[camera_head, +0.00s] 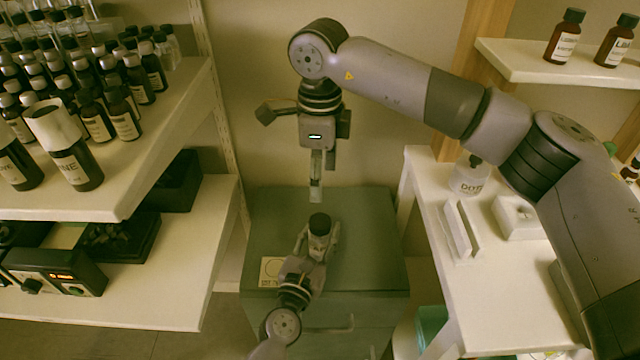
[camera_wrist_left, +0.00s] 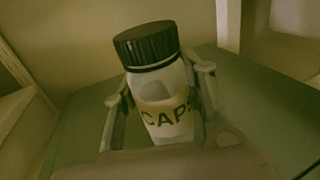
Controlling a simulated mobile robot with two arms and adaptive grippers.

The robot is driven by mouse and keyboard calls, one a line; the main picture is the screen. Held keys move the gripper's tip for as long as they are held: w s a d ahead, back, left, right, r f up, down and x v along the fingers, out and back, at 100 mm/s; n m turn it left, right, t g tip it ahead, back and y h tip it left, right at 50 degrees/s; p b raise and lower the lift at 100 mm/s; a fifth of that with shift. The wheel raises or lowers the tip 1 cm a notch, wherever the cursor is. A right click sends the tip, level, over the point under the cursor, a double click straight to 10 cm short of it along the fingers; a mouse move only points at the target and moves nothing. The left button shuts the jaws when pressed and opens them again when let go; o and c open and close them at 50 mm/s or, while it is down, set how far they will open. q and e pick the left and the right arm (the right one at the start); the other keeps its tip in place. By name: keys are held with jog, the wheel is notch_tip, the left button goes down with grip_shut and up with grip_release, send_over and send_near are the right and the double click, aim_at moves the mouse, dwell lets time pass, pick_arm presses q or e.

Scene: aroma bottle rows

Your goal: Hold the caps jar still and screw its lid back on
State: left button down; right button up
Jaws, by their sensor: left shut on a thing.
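The caps jar (camera_head: 319,241) is a pale jar with a black ribbed lid (camera_head: 320,222) on its top. It stands just above or on the green cabinet top; I cannot tell which. My left gripper (camera_head: 318,246) is shut on the jar, one finger on each side. In the left wrist view the jar (camera_wrist_left: 168,112) shows its CAPS label, and the lid (camera_wrist_left: 146,44) sits on its mouth; how tightly is not visible. My right gripper (camera_head: 316,190) points down above the lid, clear of it. Its fingers show edge-on, so their opening is hidden.
The green cabinet (camera_head: 375,225) has free room around the jar, with a small pale labelled card (camera_head: 271,271) at left. Left shelves (camera_head: 150,165) hold many dark bottles. A white table (camera_head: 500,275) at right carries a jar (camera_head: 468,180) and small white blocks.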

pick_arm(q)
jog(key=c, duration=0.9)
grip_release()
jog(key=shift+s, duration=0.1)
jog(key=v, duration=1.2)
